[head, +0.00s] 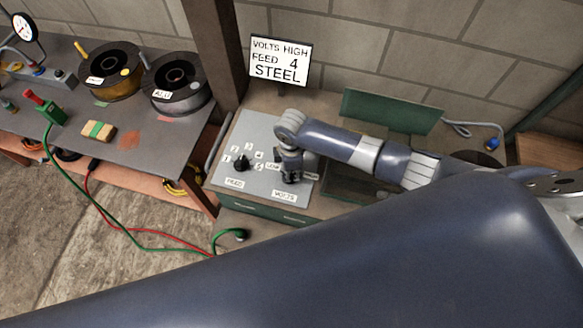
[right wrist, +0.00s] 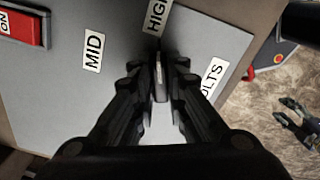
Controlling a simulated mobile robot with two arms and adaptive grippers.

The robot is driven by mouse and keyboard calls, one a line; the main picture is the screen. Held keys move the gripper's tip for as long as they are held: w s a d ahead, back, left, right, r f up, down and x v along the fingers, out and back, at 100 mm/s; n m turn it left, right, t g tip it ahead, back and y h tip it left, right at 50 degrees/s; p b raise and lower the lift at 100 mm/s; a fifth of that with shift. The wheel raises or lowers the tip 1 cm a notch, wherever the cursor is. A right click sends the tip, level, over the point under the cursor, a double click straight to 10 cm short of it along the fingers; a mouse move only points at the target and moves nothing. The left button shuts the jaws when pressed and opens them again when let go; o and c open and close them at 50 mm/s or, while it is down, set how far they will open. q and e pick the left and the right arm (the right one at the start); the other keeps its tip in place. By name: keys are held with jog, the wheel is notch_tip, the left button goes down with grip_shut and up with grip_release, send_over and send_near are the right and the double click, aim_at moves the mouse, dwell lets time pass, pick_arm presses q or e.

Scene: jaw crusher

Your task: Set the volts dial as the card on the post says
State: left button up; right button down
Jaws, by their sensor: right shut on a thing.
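The card (head: 281,61) at the post reads "VOLTS HIGH, FEED 4, STEEL". The volts dial sits on the grey panel (head: 262,135) above its VOLTS label (head: 284,196). My right gripper (head: 290,172) is over the dial and shut on its knob. In the right wrist view my right gripper (right wrist: 160,78) has the narrow knob (right wrist: 160,70) between its fingertips. The HIGH label (right wrist: 156,16) lies just beyond the fingertips, and MID (right wrist: 92,50) is to the left. The fingers hide most of the dial, so its exact pointing is unclear. My left gripper (right wrist: 283,111) appears small with its fingers apart.
The feed dial (head: 242,163) with its numbers is left of the volts dial. A red ON switch (right wrist: 22,23) shows in the right wrist view. A green lid (head: 392,110) stands behind the panel. Wire spools (head: 179,84) and a green clamp (head: 50,112) are on the left bench.

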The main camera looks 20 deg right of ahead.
aim_at(292, 173)
jog(key=shift+m, duration=0.3)
dwell(0.4)
jog(key=c, duration=1.6)
grip_release()
notch_tip(292, 173, up, 12)
jog(key=shift+s, duration=0.1)
